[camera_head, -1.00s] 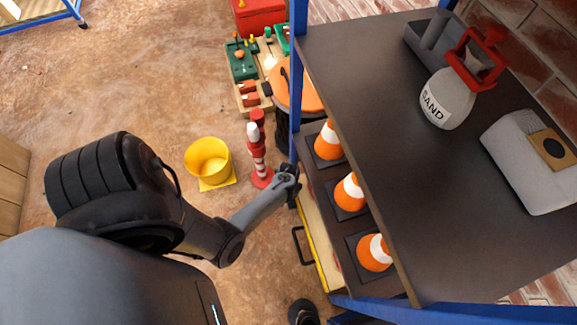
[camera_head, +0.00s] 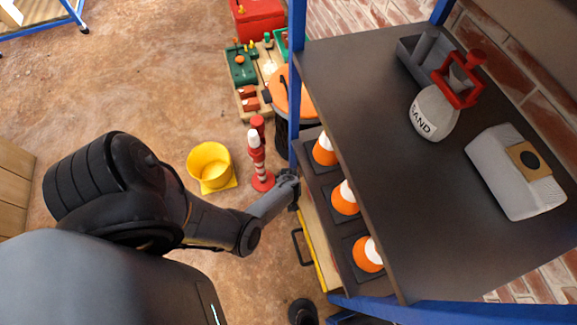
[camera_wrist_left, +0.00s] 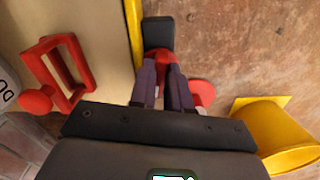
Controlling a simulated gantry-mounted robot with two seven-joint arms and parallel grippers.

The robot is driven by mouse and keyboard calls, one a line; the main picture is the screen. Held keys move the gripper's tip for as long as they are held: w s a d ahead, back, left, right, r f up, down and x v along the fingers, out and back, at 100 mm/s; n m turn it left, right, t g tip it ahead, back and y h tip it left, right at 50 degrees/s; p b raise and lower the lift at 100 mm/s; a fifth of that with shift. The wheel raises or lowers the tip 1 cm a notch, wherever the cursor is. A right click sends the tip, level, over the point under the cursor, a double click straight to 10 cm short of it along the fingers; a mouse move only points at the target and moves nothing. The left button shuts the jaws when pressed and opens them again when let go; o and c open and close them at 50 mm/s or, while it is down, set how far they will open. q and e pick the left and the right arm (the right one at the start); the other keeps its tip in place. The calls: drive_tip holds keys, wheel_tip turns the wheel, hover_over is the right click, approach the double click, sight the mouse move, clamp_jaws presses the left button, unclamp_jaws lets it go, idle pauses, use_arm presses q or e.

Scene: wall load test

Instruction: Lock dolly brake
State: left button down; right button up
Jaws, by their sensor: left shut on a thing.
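My left gripper (camera_head: 289,185) is beside a blue corner post (camera_head: 294,110) of the shelf unit, low at its left side. In the left wrist view its two dark fingers (camera_wrist_left: 163,82) are shut on a small red part (camera_wrist_left: 160,58), which I take to be the brake lever. A black block (camera_wrist_left: 158,33) is just beyond it, beside the yellow edge (camera_wrist_left: 133,35) of a beige deck. The fingers hide part of the red piece, so its position is unclear. In the head view the arm hides it. My right gripper is not in view.
Orange cones (camera_head: 345,198) stand on a lower shelf. A sand jug (camera_head: 433,113) and a white bag (camera_head: 510,175) are on the top shelf (camera_head: 370,100). A yellow bucket (camera_head: 211,165) and a red-and-white post (camera_head: 258,165) stand on the floor nearby. Open floor lies left.

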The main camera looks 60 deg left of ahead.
use_arm(q)
drive_tip(key=shift+w+n, duration=0.1)
drive_tip(key=shift+n, duration=1.1)
drive_tip(key=c, duration=1.1)
unclamp_jaws()
